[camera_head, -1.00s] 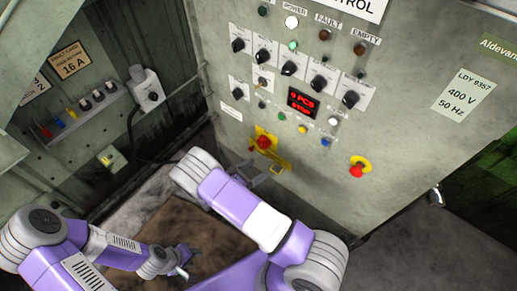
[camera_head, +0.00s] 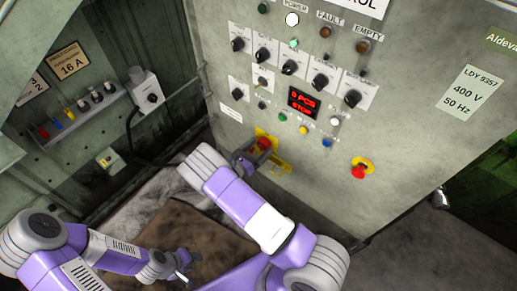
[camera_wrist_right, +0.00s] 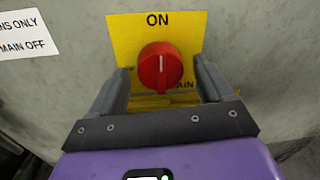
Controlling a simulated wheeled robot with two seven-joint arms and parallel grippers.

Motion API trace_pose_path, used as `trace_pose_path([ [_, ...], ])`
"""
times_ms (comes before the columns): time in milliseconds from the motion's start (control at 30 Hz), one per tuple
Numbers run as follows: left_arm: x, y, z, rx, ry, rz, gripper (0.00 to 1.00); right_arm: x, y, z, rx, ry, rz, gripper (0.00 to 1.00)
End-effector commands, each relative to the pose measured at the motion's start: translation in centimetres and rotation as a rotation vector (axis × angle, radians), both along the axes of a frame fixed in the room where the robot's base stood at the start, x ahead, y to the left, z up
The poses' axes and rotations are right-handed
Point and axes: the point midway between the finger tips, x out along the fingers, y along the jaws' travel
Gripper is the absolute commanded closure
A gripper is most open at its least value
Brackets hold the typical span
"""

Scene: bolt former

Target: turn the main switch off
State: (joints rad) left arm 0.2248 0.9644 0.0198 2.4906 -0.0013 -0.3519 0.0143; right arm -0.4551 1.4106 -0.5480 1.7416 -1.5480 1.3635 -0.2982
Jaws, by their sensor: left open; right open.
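The main switch is a red rotary knob (camera_wrist_right: 160,67) on a yellow plate (camera_wrist_right: 185,32) marked ON at its top. The white line on the knob points up towards ON. In the head view the red knob (camera_head: 264,143) is low on the panel, partly covered by my right gripper (camera_head: 252,155). In the right wrist view my right gripper (camera_wrist_right: 160,88) is open, one finger on each side of the knob with gaps to it. My left gripper (camera_head: 182,274) is open and empty, low at the left, far from the switch.
A red emergency button (camera_head: 359,172) sits right of the switch. Above are several black selector knobs and a red display (camera_head: 303,103) reading STOP. A yellow bracket (camera_head: 281,167) sits just below the switch. A grey switch box (camera_head: 146,91) is on the left wall.

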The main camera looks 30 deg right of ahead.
Motion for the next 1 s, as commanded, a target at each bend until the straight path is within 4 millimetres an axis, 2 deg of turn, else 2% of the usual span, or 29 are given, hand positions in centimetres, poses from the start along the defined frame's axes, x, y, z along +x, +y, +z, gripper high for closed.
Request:
trace_pose_path([
  [67,0.0,0.0,0.01,0.0,0.0,0.0,0.57,-0.01,0.01,0.0,0.0,0.0,0.0,0.2],
  [433,0.0,0.0,0.01,0.0,0.0,0.0,0.57,-0.03,0.02,-0.02,0.001,0.0,-0.001,0.76],
  [767,0.0,0.0,0.26,0.0,0.0,0.0,0.57,-0.03,0.03,0.01,-0.018,0.046,-0.001,0.76],
  [1000,0.0,-0.01,0.87,0.0,0.0,0.0,0.57,-0.09,0.03,-0.01,-0.076,0.188,-0.001,0.76],
])
